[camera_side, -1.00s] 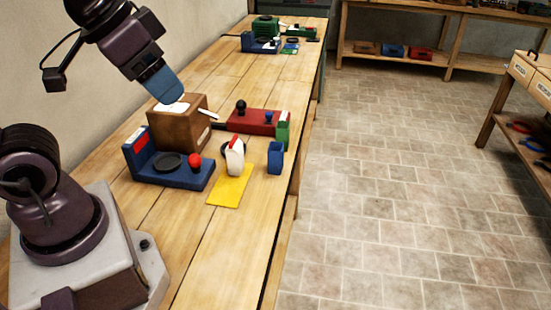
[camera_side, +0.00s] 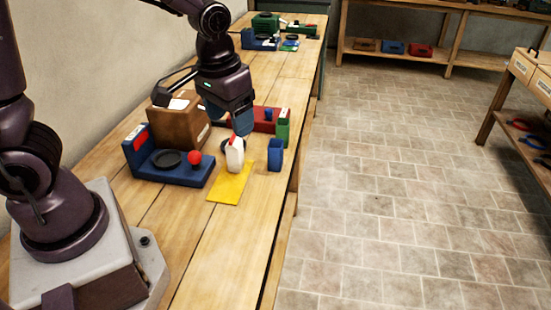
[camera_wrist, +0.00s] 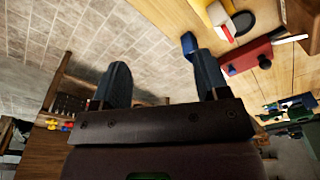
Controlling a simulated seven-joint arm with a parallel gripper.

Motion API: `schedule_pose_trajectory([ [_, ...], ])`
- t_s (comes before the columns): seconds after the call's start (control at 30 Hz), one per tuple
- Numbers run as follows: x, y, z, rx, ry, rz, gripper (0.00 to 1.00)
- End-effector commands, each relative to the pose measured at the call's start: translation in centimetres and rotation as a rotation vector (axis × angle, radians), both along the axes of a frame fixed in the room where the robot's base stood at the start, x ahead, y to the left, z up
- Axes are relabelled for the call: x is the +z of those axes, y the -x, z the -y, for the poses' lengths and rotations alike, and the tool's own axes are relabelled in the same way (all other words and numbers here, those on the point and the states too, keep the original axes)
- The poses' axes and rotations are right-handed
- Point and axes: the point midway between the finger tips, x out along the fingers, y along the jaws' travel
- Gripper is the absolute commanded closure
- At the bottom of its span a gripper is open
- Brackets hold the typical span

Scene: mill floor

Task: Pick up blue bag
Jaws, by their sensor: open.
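The blue bag (camera_side: 275,156) stands upright on the bench near its right edge, right of the yellow sheet. In the wrist view the blue bag (camera_wrist: 188,43) shows just above the right finger. My gripper (camera_side: 241,123) is above the bench in the side view, left of the blue bag and higher, over the area of the white bag. In the wrist view my gripper (camera_wrist: 160,75) has its two blue-grey fingers wide apart with nothing between them. The jaws are open and empty.
A white bag with red top (camera_side: 235,157) stands by the yellow sheet (camera_side: 229,190). A green bag (camera_side: 283,131) stands behind the blue bag, beside a red fixture (camera_side: 266,119). A blue fixture (camera_side: 180,176) and brown box (camera_side: 178,128) are left. Floor lies beyond the bench edge.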

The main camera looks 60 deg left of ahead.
Motion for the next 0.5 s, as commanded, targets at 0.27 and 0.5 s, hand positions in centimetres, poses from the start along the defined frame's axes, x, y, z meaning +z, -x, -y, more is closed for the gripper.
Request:
schedule_pose_trajectory([
  [0.27,-8.5,-7.2,-3.9,0.276,-0.142,0.016,0.32],
  [0.5,-9.5,-13.1,-6.6,0.506,-0.162,0.240,0.32],
])
